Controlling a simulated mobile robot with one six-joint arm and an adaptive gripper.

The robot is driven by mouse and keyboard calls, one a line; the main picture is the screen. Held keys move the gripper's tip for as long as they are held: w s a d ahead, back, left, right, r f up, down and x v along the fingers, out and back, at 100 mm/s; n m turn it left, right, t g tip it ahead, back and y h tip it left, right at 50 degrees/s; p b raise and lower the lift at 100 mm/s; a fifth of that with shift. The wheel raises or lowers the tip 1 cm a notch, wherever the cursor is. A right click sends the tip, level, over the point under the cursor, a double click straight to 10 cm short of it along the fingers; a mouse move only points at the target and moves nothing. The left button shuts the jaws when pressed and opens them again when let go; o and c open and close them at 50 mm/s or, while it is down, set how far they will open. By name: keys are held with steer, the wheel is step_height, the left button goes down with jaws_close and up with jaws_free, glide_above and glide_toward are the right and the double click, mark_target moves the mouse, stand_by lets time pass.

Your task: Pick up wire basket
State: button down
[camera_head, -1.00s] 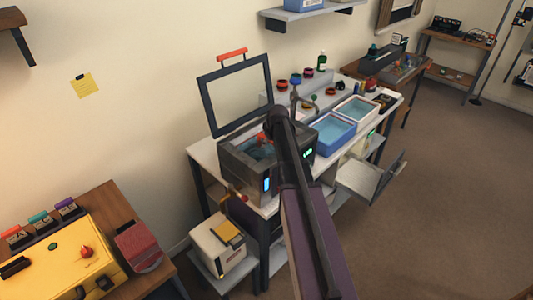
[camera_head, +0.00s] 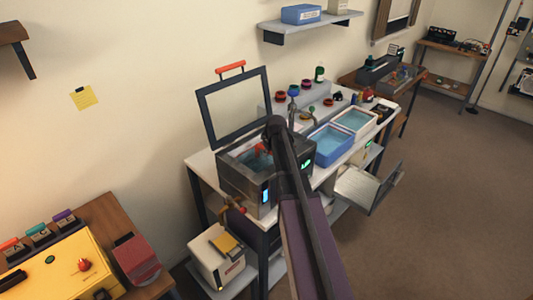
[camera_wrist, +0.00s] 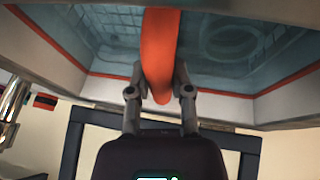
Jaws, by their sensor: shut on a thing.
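The wire basket's orange handle (camera_wrist: 158,55) stands between the two fingers of my gripper (camera_wrist: 162,92) in the wrist view, and the gripper is shut on it. The faint wire mesh below is in the bluish water of the open grey tank (camera_head: 245,188). In the head view a small orange-red part of the handle (camera_head: 262,148) shows over the tank opening. My arm hides the gripper and much of the tank's right side there. I cannot tell whether the basket is clear of the tank floor.
The tank's lid frame (camera_head: 207,110) stands open behind it. A blue basin (camera_head: 331,147) and a white basin (camera_head: 355,127) stand to the right on the bench. Several small bottles and jars line the back shelf. A white box (camera_head: 213,262) sits lower, in front of the bench.

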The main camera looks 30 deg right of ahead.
steer(key=shift+r+p, duration=4.45)
steer(key=shift+r, duration=0.2)
steer(key=shift+r, duration=0.15)
